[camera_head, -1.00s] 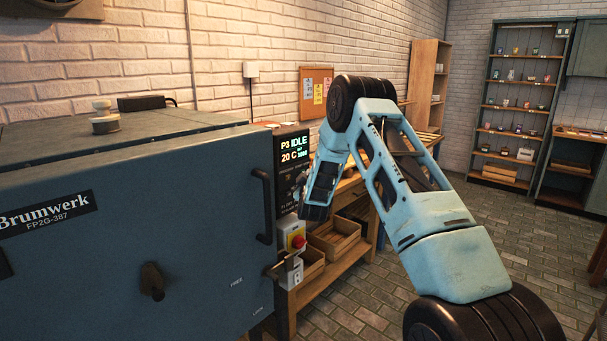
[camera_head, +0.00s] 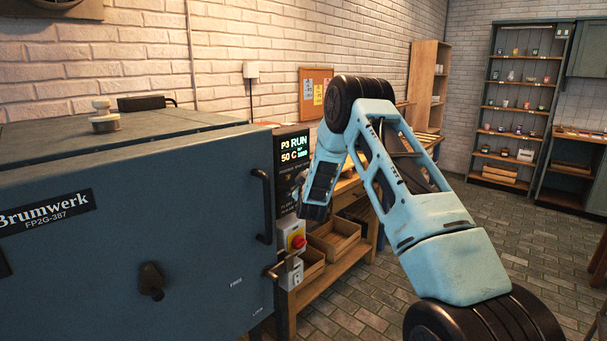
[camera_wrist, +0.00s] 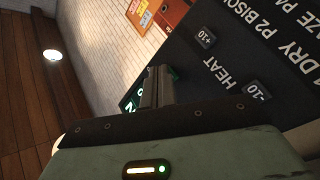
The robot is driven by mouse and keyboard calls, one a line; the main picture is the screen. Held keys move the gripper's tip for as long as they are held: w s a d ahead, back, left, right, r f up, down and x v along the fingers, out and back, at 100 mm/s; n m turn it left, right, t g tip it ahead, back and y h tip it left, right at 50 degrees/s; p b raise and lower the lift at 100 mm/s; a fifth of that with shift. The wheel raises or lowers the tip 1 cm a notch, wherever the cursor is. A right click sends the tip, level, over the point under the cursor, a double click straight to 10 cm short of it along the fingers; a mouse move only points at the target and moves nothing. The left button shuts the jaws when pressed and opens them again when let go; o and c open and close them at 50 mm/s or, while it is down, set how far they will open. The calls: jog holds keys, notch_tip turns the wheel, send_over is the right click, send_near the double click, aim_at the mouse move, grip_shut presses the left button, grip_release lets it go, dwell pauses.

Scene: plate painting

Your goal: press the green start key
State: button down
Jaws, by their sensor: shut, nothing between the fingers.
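The kiln's dark control panel (camera_head: 287,164) is at the right of the blue kiln front in the head view. Its display (camera_head: 295,149) reads P3 RUN and 50 C. In the wrist view the panel face (camera_wrist: 235,45) fills the upper right, with HEAT, +10 and -10 markings. My gripper (camera_wrist: 160,72) is shut and empty, its fingers pointing at the panel. In the head view my arm hides the fingertips.
The blue kiln (camera_head: 140,230) has a door handle (camera_head: 262,205) close to the panel's left. A wooden bench (camera_head: 345,262) with crates stands behind my arm. Open brick floor lies to the right.

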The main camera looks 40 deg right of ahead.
jog(key=shift+s, duration=0.65)
jog(key=shift+s+d+b, duration=0.2)
jog(key=shift+s+b, duration=0.55)
jog(key=shift+s, duration=1.8)
